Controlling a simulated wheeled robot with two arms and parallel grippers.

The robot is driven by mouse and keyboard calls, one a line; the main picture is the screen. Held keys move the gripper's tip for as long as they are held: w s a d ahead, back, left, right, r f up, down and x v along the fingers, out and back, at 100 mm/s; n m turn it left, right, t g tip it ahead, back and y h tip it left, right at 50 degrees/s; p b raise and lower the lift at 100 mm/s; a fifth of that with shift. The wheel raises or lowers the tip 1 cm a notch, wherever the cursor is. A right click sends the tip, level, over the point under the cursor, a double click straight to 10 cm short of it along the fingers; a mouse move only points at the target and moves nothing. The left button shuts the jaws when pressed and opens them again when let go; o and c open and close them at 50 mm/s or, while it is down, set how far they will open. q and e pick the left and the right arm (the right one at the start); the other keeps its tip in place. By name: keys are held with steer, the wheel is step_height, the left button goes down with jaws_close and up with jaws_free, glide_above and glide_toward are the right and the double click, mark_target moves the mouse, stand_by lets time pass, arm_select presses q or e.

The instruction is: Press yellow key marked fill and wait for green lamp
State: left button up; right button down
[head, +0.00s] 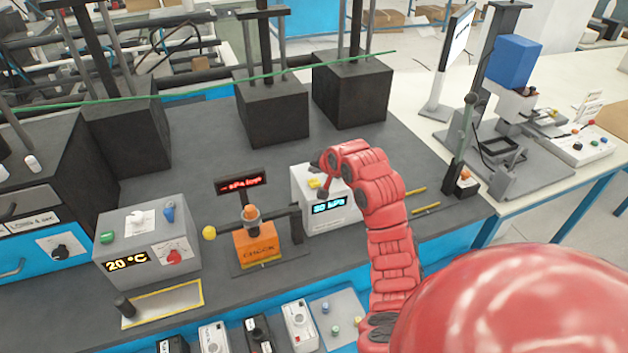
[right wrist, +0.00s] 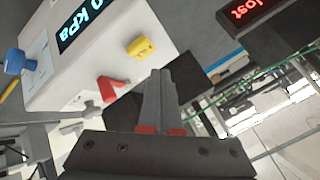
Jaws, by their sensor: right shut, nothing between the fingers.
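The key also shows in the right wrist view (right wrist: 140,47), near a red lever (right wrist: 112,88) and a blue knob (right wrist: 18,60). My right gripper (right wrist: 158,75) is shut and empty, its tips close to the key; I cannot tell whether they touch. I can make out no lit green lamp on the box. My left gripper is out of view.
A dark sign with red text (head: 241,182) stands behind the orange block (head: 257,246). A "20 °C" box (head: 147,247) stands at left. Black blocks (head: 352,88) with posts line the back. Several small devices line the front edge.

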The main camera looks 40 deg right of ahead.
mark_target(315, 184)
steer(key=shift+r+p, duration=0.45)
steer(key=shift+r, duration=1.35)
